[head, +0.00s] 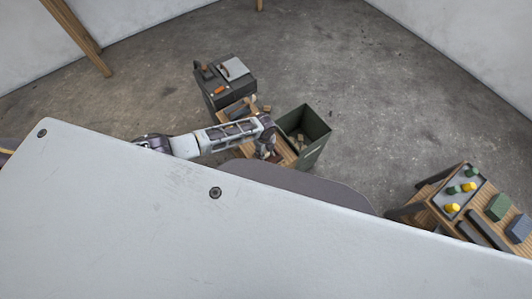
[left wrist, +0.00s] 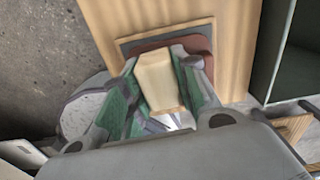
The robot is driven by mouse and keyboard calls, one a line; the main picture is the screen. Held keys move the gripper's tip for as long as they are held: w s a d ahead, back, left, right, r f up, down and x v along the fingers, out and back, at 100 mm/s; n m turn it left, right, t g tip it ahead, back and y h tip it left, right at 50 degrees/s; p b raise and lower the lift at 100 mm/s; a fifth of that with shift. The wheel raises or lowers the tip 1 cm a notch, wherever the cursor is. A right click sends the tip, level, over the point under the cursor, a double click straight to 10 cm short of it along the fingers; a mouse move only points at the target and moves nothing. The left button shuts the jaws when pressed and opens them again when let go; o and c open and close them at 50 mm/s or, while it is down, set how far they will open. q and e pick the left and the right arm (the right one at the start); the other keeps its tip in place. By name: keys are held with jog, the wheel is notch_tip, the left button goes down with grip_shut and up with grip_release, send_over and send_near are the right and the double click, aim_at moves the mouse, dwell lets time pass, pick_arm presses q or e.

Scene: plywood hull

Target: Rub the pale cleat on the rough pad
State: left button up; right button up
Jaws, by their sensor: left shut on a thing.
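The pale cleat (left wrist: 158,80) is a cream block held between the green-lined fingers of my left gripper (left wrist: 165,82) in the left wrist view. The rough pad (left wrist: 198,43) is reddish brown, lies on a grey backing on a wooden surface, and is partly hidden behind the cleat and fingers. The cleat's far end overlaps the pad in this view; I cannot tell whether they touch. In the head view my left gripper (head: 268,152) points down at the wooden bench (head: 287,152), beside the green bin. My right gripper is not in view.
An open dark green bin (head: 318,146) stands close to the right of my left gripper, with pale pieces inside. A dark cabinet (head: 226,97) with tools on top stands behind. A wooden table (head: 422,213) with yellow and green pieces stands at right. Bare floor lies between.

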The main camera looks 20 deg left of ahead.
aim_at(269, 160)
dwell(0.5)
pick_arm(q)
jog(key=shift+s+d+f+p, duration=0.15)
jog(key=shift+s+d+p, duration=0.4)
jog(key=shift+s+d, duration=0.7)
jog(key=shift+w+d, duration=0.1)
notch_tip(269, 160, up, 7)
jog(key=p, duration=0.6)
jog(key=shift+p, duration=0.4)
jog(key=shift+w, duration=0.15)
dwell(0.3)
